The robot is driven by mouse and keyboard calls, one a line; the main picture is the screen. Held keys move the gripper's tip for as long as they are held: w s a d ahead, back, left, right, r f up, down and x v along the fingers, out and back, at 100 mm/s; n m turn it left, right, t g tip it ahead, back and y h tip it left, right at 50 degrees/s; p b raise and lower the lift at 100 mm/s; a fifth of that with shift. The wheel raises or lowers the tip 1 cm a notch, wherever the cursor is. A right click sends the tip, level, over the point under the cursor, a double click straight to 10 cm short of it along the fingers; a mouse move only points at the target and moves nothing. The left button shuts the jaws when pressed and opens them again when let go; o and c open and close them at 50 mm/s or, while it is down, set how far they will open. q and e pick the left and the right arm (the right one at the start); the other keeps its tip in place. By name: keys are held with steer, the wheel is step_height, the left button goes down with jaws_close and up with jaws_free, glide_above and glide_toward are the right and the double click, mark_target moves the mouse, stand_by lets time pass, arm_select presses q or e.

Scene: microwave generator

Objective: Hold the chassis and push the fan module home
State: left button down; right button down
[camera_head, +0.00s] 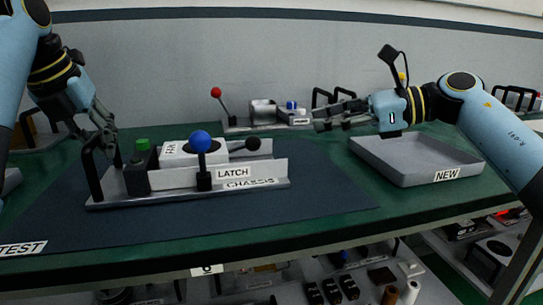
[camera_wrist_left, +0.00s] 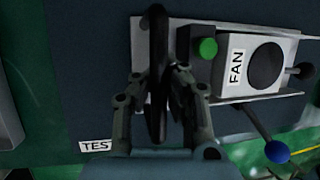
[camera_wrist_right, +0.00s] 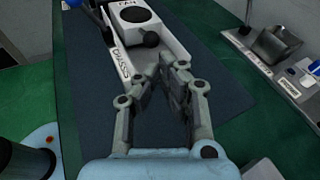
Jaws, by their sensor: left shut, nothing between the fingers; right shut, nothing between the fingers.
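The grey chassis (camera_head: 275,170) lies on the dark mat, with an upright black handle (camera_head: 93,175) at its left end. The white fan module (camera_head: 172,158) sits in it, with a black knob (camera_head: 252,144) at its right. The blue-balled latch lever (camera_head: 201,142) stands upright in front. My left gripper (camera_head: 106,132) is at the black handle; in the left wrist view the handle (camera_wrist_left: 158,40) lines up between the fingers (camera_wrist_left: 162,80), and contact is unclear. My right gripper (camera_head: 318,118) is shut and empty, right of the chassis; its fingers show in the right wrist view (camera_wrist_right: 172,72).
A black block with a green button (camera_head: 142,145) stands at the chassis's left end. A grey tray marked NEW (camera_head: 410,165) is at the right. A red-knobbed lever (camera_head: 217,93) and a metal cup stand behind. The mat's front and right are clear.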

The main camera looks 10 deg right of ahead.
steer(key=v, duration=0.4)
steer(key=shift+s+d, duration=0.15)
steer(key=shift+d, duration=0.15)
arm_select(q)
steer(key=c, duration=1.4)
jaws_free()
arm_select(e)
steer(key=shift+r, duration=0.1)
